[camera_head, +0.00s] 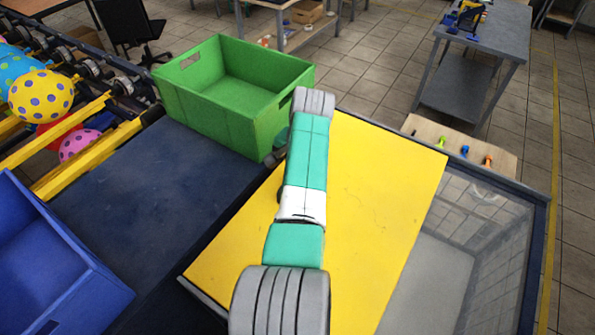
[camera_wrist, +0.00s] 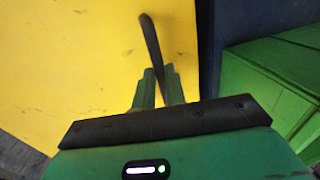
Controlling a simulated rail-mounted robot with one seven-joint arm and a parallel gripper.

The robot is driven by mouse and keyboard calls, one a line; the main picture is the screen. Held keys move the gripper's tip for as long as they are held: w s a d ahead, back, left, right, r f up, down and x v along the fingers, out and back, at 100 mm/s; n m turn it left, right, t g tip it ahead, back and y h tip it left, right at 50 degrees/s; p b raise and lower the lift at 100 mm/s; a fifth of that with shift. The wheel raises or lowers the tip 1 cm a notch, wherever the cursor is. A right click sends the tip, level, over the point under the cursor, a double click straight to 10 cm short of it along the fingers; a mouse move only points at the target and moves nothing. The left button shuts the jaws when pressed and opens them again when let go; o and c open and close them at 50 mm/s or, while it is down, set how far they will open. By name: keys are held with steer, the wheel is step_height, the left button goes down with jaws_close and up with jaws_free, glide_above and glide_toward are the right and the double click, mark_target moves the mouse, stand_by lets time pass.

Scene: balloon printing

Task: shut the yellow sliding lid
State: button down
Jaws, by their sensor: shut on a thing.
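The yellow sliding lid (camera_head: 385,190) lies flat over the left and middle part of a box top in the head view. At its right an uncovered opening shows a grey inside. The lid also fills much of the wrist view (camera_wrist: 70,60). A dark bar-like handle (camera_wrist: 151,38) stands on the lid near its edge. My gripper (camera_wrist: 160,82) is shut on the handle, with its two green fingers on either side of it. In the head view my arm hides the handle and most of my gripper.
A green crate (camera_head: 215,120) stands just beyond the lid's far left corner, close to my arm. A blue crate (camera_head: 60,270) is at the lower left. A dark tabletop (camera_head: 140,190) lies between them. Balloons (camera_head: 42,97) rest on a rack at far left.

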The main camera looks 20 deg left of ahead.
steer(key=shift+a, duration=0.15)
steer(key=c, duration=1.5)
jaws_free()
steer(key=shift+w+a, duration=0.1)
steer(key=shift+a, duration=0.1)
steer(key=shift+o, duration=0.2)
steer(key=shift+d, duration=0.1)
steer(key=shift+r, duration=0.1)
step_height(320, 180, up, 8)
steer(key=d, duration=0.1)
steer(key=shift+s+d+f, duration=0.2)
steer(key=shift+d+f, duration=0.05)
